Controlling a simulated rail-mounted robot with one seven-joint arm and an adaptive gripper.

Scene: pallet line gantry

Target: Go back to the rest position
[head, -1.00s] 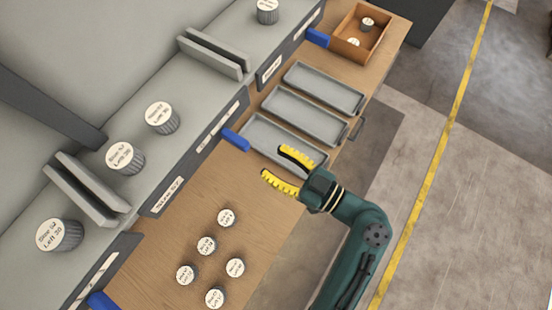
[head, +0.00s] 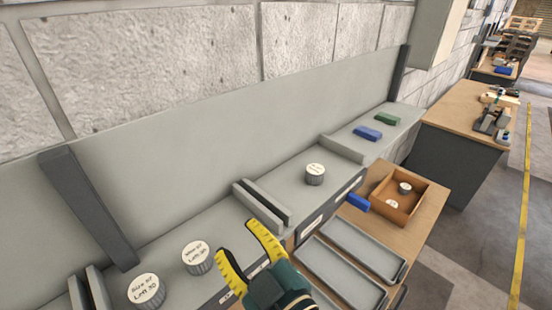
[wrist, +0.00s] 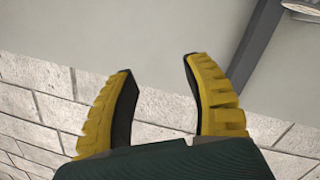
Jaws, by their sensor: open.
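My gripper (head: 250,252) is at the lower middle of the head view. Its yellow fingers are apart with nothing between them. In the wrist view my gripper (wrist: 160,88) is also open and empty, with only the grey panel and the block wall behind it. In the head view it shows in front of the grey shelf (head: 225,225), near two labelled round tubs, one (head: 196,257) just left of the fingers and one (head: 146,290) farther left. I cannot tell the gap between fingers and shelf.
Grey trays (head: 340,275) lie on the wooden bench at right. A wooden box (head: 402,214) there holds small tubs. Another tub (head: 315,174) stands on the shelf, with blue (head: 368,133) and green (head: 387,119) blocks beyond. Grey dividers (head: 262,205) stand up from the shelf.

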